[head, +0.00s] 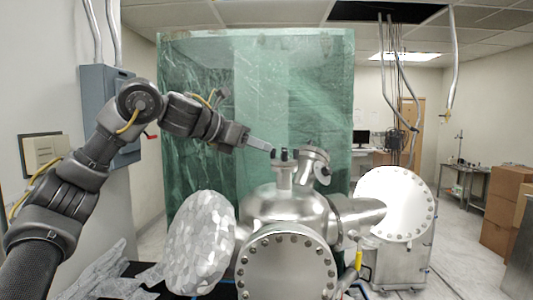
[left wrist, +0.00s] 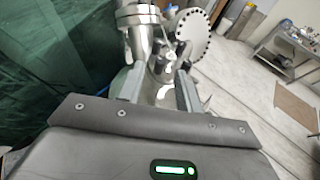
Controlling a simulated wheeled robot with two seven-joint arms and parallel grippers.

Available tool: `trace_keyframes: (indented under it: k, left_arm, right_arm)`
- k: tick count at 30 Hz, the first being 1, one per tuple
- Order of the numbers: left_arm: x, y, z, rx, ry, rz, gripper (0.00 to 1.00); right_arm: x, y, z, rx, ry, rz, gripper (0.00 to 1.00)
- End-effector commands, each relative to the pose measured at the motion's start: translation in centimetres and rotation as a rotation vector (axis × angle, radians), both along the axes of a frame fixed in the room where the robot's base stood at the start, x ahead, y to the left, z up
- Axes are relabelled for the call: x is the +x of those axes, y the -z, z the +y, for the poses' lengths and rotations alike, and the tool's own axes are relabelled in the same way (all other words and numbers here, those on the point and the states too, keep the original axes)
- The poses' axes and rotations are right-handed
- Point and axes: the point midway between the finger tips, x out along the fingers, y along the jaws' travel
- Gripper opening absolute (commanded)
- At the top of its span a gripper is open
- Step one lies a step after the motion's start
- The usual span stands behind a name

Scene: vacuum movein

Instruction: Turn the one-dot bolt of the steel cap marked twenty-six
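The steel vacuum chamber (head: 285,208) stands in the middle of the head view, with two short necks on top. The upright neck (head: 284,175) has dark bolt-like pieces at its top; the tilted neck (head: 316,166) is just right of it. My left gripper (head: 272,152) reaches in from the left, its tips close to the upright neck's top. In the left wrist view its two fingers stand apart (left wrist: 160,78), with dark cylindrical bolts (left wrist: 157,64) beyond and between them. Contact cannot be told. No number or dot marks are legible. My right gripper is out of view.
A large bolted flange (head: 285,268) faces front, and another round flange (head: 396,204) is at right. A foil-covered disc (head: 200,245) stands at left. A green translucent curtain (head: 255,110) hangs behind. Cardboard boxes (head: 508,205) are at far right.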

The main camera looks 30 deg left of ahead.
Motion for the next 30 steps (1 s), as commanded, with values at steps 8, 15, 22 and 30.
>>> trace_keyframes:
  k: [8,15,22,30]
  left_arm:
    - [-4.3,-1.9,2.5,-0.003,-0.002,-0.005,0.35]
    - [-5.8,-2.6,3.3,-0.002,-0.001,-0.001,0.35]
    - [-5.9,-2.7,3.4,-0.002,-0.002,-0.001,0.35]
    - [-5.4,-2.7,3.1,-0.014,0.000,0.006,0.35]
  right_arm:
    - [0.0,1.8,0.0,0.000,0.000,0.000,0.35]
    - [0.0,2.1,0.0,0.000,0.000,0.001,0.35]
    - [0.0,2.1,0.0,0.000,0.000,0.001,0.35]
    - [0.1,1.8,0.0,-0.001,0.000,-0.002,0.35]
